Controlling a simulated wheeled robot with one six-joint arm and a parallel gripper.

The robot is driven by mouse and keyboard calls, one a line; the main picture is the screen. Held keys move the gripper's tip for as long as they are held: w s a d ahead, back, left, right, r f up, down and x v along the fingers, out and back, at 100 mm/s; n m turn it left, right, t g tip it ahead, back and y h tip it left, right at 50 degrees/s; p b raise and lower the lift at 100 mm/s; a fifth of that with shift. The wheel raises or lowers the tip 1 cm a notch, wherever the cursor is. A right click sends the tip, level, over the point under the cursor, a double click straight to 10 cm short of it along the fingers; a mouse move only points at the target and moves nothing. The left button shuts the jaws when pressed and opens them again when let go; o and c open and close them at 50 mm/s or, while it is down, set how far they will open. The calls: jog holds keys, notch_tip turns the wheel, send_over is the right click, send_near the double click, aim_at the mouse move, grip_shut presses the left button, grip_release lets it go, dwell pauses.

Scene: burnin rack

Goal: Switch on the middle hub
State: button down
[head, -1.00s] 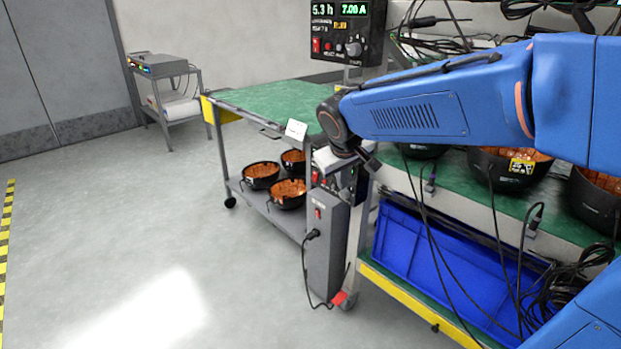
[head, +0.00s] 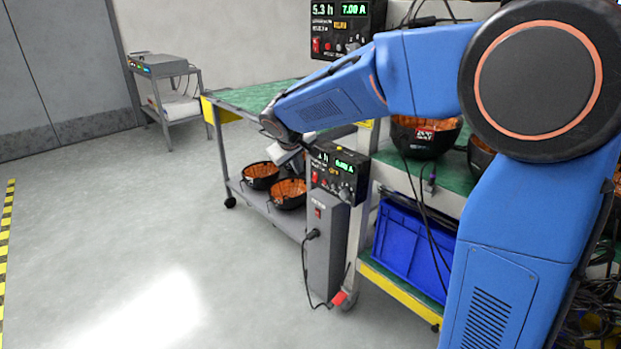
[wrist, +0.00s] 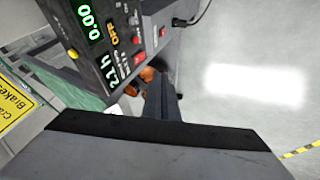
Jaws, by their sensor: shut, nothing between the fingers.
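Two black hubs with green displays show in the head view. The upper hub (head: 346,28) reads 5.3 h and 7.00 A. The lower hub (head: 340,174) sits just above a grey switch box; I cannot tell whether it is the middle one. In the wrist view the nearby hub (wrist: 108,40) reads 0.00 and 2.1 h, with an orange OFF and red controls. My gripper (wrist: 161,85) is shut and empty, its dark fingers below and right of this hub's panel, apart from it. In the head view my gripper is left of the lower hub, with its fingertips hidden.
The grey box (head: 325,250) with a red switch and plugged cable stands below the lower hub. A green-topped cart (head: 255,97) with orange-filled black bowls is behind. A blue crate (head: 405,245) lies on the rack's lower shelf at right. The floor at left is free.

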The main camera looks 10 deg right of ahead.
aim_at(315, 177)
jog(key=w+d+f, duration=0.5)
jog(key=w+f, duration=0.2)
jog(key=f, duration=0.1)
jog(key=shift+w+d+f, duration=0.2)
jog(key=shift+d+f, duration=0.05)
jog(key=shift+f, duration=0.1)
dwell(0.4)
jog(key=shift+d+f, duration=0.1)
jog(key=shift+d, duration=0.1)
jog(key=shift+w, duration=0.1)
